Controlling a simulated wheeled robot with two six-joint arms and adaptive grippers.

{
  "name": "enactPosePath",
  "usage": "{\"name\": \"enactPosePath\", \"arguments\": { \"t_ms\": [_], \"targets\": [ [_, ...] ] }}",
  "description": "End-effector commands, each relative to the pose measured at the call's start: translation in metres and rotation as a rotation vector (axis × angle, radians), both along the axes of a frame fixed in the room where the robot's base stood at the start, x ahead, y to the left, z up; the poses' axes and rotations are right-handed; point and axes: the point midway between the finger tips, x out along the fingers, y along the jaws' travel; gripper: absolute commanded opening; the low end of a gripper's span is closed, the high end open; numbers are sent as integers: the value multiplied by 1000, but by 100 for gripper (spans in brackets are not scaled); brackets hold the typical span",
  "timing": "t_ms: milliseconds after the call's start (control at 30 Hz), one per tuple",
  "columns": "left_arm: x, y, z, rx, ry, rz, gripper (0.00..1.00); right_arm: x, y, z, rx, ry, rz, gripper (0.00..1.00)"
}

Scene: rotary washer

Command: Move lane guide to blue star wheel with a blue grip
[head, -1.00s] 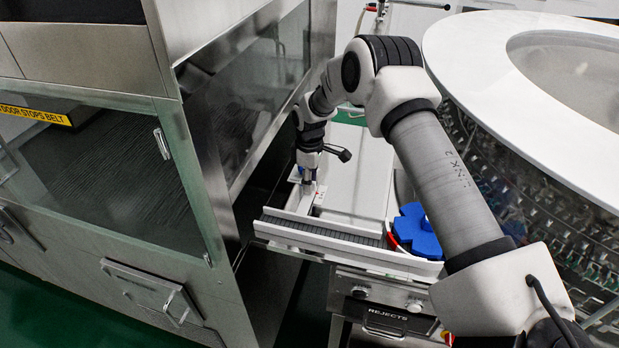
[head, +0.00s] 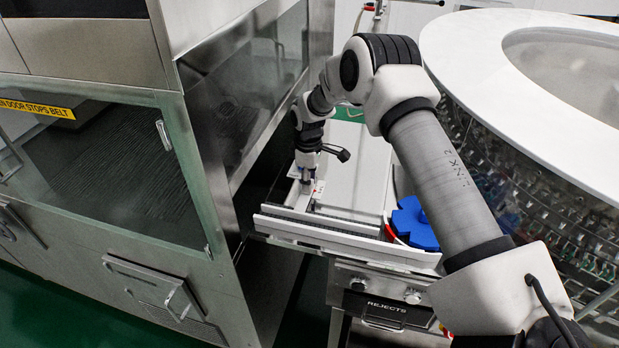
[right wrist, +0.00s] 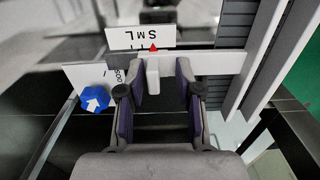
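The blue star wheel (head: 414,224) sits at the right end of the belt lane, partly hidden behind my right arm. A white lane guide bar (right wrist: 215,63) with a small upright white grip (right wrist: 153,75) shows in the right wrist view. My right gripper (head: 306,183) is down at the guide's left end; in the right wrist view its purple-padded fingers (right wrist: 161,92) stand on either side of the white grip, with a gap visible on the right side. A scale plate marked S M L (right wrist: 138,37) lies beside the bar, with a red pointer (right wrist: 153,47). My left gripper is out of view.
A blue knob with a white arrow (right wrist: 97,101) sits left of the fingers. White rails (head: 330,240) edge the belt. The glazed steel cabinet (head: 165,190) stands close on the left, and the round washer (head: 480,70) on the right. A REJECTS drawer (head: 385,305) is below.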

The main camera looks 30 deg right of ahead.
Motion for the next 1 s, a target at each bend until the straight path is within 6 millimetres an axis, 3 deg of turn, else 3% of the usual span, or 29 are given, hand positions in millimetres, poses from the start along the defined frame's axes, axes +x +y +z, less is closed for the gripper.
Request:
{"name": "enactPosePath", "arguments": {
  "t_ms": [367,800,1000],
  "targets": [
    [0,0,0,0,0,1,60,3,-1,12,-3,-10,1,38],
    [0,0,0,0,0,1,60,4,2,111,-4,-9,2,38],
    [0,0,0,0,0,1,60,4,2,123,-5,-5,2,38]
  ]
}}
